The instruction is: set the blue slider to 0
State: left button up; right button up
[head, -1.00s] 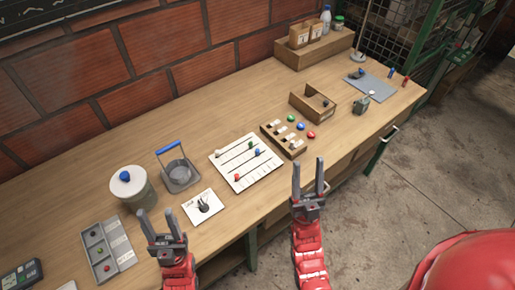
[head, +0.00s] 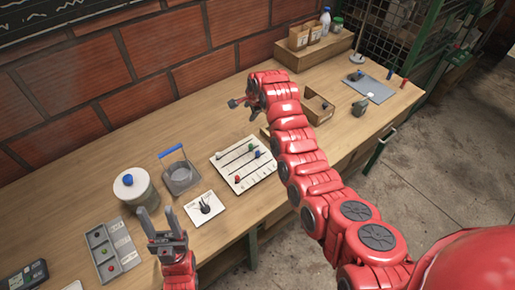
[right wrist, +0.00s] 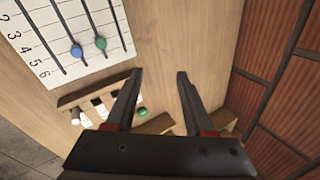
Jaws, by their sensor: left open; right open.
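The white slider panel (head: 232,160) lies on the bench with dark slots, a red knob (head: 237,179), a blue knob (head: 257,154) and a green knob. In the right wrist view the blue slider knob (right wrist: 76,50) sits beside the green knob (right wrist: 101,43), toward the higher numbers of the printed scale; its exact mark is unclear. My right gripper (head: 238,102) is open and empty, above the bench behind the panel; its fingers (right wrist: 158,75) touch nothing in the right wrist view. My left gripper (head: 157,213) is open and empty at the front edge.
A wooden block with pegs (right wrist: 98,97) lies close to the panel. An open box (head: 318,107) stands right. The brick wall rises behind.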

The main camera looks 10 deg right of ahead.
jog(key=s+d+r+m+g+h, duration=0.1)
jog(key=s+r+m+g+h, duration=0.1)
jog(key=s+r+g, duration=0.5)
jog(key=t+b, duration=0.2)
jog(key=b, duration=0.1)
send_near(257, 152)
jog(key=f, duration=0.2)
jog(key=f+p, duration=0.2)
jog(key=f, duration=0.1)
jog(key=shift+d+f, duration=0.25)
jog(key=shift+f, duration=0.05)
jog(key=shift+w+f+b, duration=0.2)
jog(key=shift+f+b, duration=0.1)
jog(key=shift+f, duration=1.15)
grip_shut()
